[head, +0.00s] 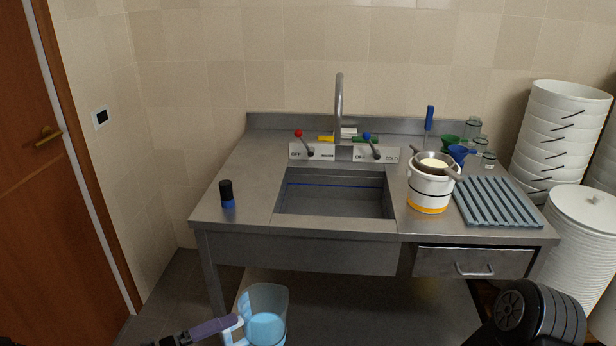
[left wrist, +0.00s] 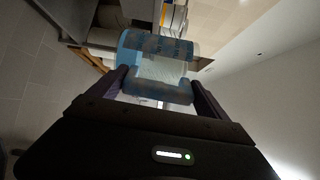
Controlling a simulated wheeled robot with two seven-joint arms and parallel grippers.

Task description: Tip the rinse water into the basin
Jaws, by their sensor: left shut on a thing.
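A clear jug (head: 264,312) with blue-tinted water in its lower part is at the bottom of the head view, in front of the steel bench and below its top. My left gripper (head: 228,328) is shut on the jug's handle. The left wrist view shows the jug (left wrist: 155,62) between the fingers of my left gripper (left wrist: 160,95). The steel basin (head: 335,201) is sunk in the bench top, with a blue line along its back wall. My right arm shows at the bottom right, but its fingertips are not in view.
A tap (head: 339,105) rises behind the basin, between red and blue levers. A dark bottle (head: 227,195) stands left of the basin. A white bucket (head: 430,190) with a strainer and a ribbed rack (head: 496,203) stand right. Stacked white buckets (head: 562,130) fill the far right.

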